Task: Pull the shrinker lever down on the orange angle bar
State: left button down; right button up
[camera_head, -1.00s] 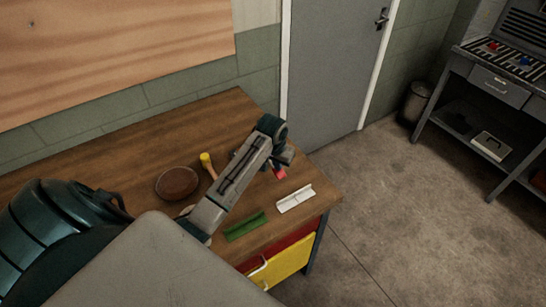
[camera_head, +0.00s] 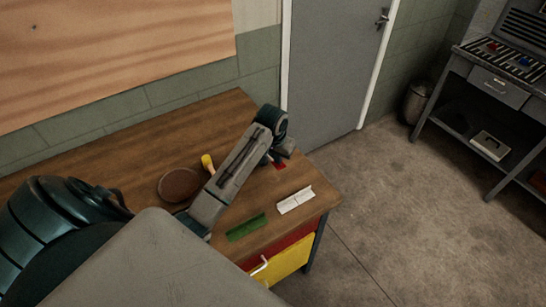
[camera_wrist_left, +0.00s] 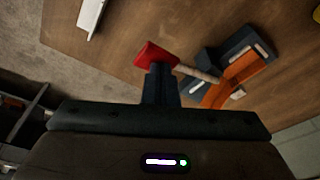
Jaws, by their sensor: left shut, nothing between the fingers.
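In the left wrist view, my left gripper (camera_wrist_left: 160,72) is shut and empty, its fingertips overlapping the red end (camera_wrist_left: 155,54) of the shrinker lever. Whether they touch it I cannot tell. A pale rod (camera_wrist_left: 198,73) runs from the red end to the dark shrinker (camera_wrist_left: 243,45). The orange angle bar (camera_wrist_left: 240,77) lies at the shrinker, to the right of my gripper. In the head view, the red end (camera_head: 279,166) shows beside my left wrist, and my arm hides the shrinker and orange bar. My right gripper is not in view.
A white angle piece (camera_head: 296,199) and a green one (camera_head: 246,227) lie near the wooden bench's (camera_head: 225,115) front edge. A yellow-headed mallet (camera_head: 207,162) and a round brown pad (camera_head: 179,185) are left of my arm.

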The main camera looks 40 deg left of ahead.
pick_arm(q)
jog(key=shift+d+r, duration=0.1)
jog(key=shift+r, duration=3)
jog(key=shift+f, duration=0.1)
